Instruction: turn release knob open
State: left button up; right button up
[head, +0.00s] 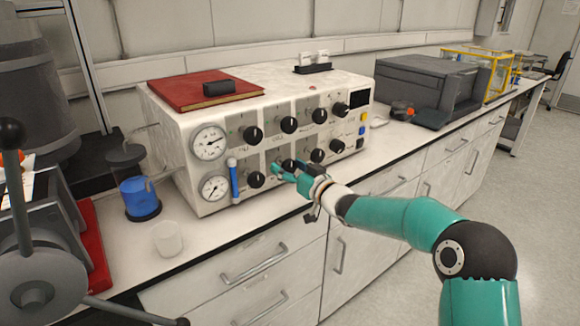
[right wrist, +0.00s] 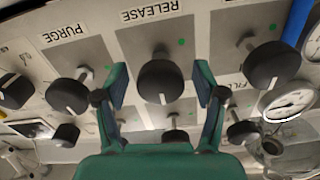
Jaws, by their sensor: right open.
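The release knob (right wrist: 160,80) is black and round, with a white mark at the lower edge of its face in the right wrist view. It sits on a grey plate under the printed word RELEASE. My right gripper (right wrist: 160,88) is open, with one teal finger on each side of the knob. A gap shows between the knob and each finger, so they look apart. In the head view my right gripper (head: 287,174) is at the lower row of knobs on the white control box (head: 215,112). There the release knob (head: 288,164) is partly hidden by the fingers. My left gripper is not in view.
The purge knob (right wrist: 68,94) and another black knob (right wrist: 272,65) flank the release knob closely. Two gauges (head: 209,142) and a blue tube (head: 233,178) are on the box's left side. A white cup (head: 168,238) stands on the counter in front.

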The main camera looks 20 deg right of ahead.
jog(key=c, duration=1)
jog(key=shift+d, duration=0.1)
jog(key=shift+c, duration=0.7)
